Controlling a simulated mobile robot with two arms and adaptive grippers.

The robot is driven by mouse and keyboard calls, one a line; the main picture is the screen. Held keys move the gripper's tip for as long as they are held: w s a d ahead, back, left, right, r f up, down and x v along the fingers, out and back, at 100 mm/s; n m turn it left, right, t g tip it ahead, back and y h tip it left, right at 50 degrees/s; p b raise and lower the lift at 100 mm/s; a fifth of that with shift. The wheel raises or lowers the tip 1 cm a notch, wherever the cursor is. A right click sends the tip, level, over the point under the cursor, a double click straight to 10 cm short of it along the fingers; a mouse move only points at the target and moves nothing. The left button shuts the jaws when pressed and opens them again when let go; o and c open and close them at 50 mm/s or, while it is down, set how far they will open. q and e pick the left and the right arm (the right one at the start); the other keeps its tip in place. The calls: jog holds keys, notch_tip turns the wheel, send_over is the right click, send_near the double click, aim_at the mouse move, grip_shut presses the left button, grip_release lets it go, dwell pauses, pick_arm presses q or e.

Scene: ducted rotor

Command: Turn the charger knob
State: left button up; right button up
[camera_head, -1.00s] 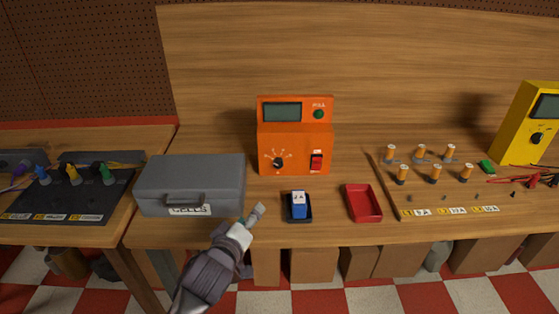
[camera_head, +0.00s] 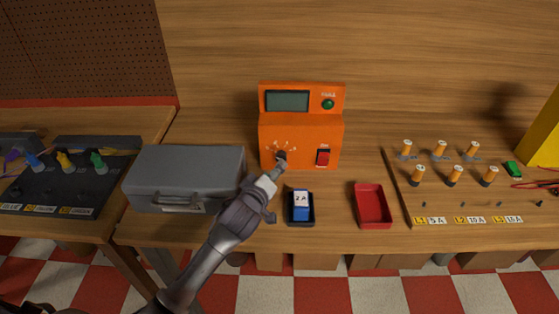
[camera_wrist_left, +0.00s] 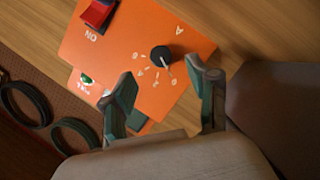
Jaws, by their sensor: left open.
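The orange charger (camera_head: 300,130) stands on the bench with a dark screen, a green button and a red switch (camera_head: 323,157). Its black knob (camera_head: 281,156) is on the lower left of the front face. In the left wrist view the knob (camera_wrist_left: 160,53) has a pale pointer line, with printed marks around it. My left gripper (camera_head: 277,168) is at the charger's front, just by the knob. In the left wrist view its fingers (camera_wrist_left: 165,88) are apart, with the knob beyond and between their tips, not gripped. My right gripper is not in view.
A grey case (camera_head: 185,175) is left of my arm. A blue block marked 2 A (camera_head: 301,203) sits in a dark holder before the charger. A red tray (camera_head: 372,206) and a board with several orange posts (camera_head: 455,176) are to the right.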

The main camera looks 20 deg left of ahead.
aim_at(281, 157)
pick_arm(q)
jog(key=x, duration=0.5)
jog(key=shift+w, duration=0.2)
jog(key=shift+w+f, duration=0.15)
jog(key=shift+w, duration=0.2)
jog(key=shift+c, duration=0.4)
grip_shut()
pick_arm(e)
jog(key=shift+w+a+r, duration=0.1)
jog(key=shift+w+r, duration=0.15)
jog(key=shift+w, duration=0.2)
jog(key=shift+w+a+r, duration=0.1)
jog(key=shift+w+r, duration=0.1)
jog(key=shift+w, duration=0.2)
